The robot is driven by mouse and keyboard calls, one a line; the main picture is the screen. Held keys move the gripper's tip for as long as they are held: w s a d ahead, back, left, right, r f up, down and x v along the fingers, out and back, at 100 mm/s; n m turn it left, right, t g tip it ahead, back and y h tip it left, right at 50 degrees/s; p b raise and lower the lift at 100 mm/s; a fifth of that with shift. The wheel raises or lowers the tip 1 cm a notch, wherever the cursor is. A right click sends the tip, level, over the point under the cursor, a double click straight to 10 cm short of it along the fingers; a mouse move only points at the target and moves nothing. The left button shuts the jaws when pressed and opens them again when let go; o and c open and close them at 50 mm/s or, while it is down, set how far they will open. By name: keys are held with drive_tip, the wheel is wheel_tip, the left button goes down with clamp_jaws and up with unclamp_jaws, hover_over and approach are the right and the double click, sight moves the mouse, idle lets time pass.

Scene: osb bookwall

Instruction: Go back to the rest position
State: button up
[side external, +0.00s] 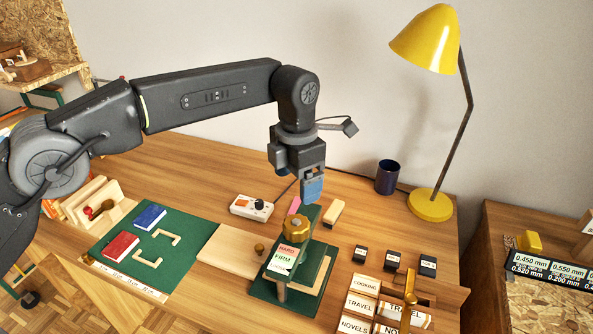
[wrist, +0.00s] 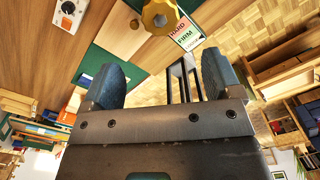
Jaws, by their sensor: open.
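My gripper (side external: 312,188) hangs from the arm above and just behind a green press with a gold knob (side external: 296,228). In the wrist view my gripper (wrist: 160,82) shows two blue fingers spread apart, with nothing between them. The gold knob (wrist: 160,15) and the card reading HARD and FIRM (wrist: 187,33) show beyond the fingers. The card (side external: 283,260) also shows on the press in the side view. The gripper looks apart from the press, though the exact gap is hard to judge.
A yellow lamp (side external: 431,205) and a dark blue cup (side external: 387,177) stand at the back right. A white device with a dial (side external: 251,207) sits behind the press. A red book (side external: 121,244) and a blue book (side external: 150,217) lie on a green mat (side external: 190,250). Labelled blocks (side external: 361,304) stand front right.

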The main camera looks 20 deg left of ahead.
drive_tip(key=shift+r, duration=0.8)
drive_tip(key=s+a+r+m+t, duration=0.1)
drive_tip(key=s+a+r+m, duration=0.45)
drive_tip(key=a+m, duration=0.2)
drive_tip(key=s+a+r+m+t, duration=0.2)
drive_tip(key=s+a+r+m, duration=0.4)
drive_tip(key=a, duration=0.3)
drive_tip(key=s+a+f+m+t, duration=0.1)
drive_tip(key=s+a+f+m, duration=0.2)
drive_tip(key=s+a+m, duration=0.2)
drive_tip(key=s+a+f+m+t, duration=0.1)
drive_tip(key=s+a+f+m, duration=0.2)
drive_tip(key=s+m, duration=0.7)
drive_tip(key=s+a, duration=0.2)
drive_tip(key=s, duration=0.1)
drive_tip(key=shift+s+t, duration=0.15)
drive_tip(key=shift+t, duration=0.15)
drive_tip(key=shift+c, duration=0.4)
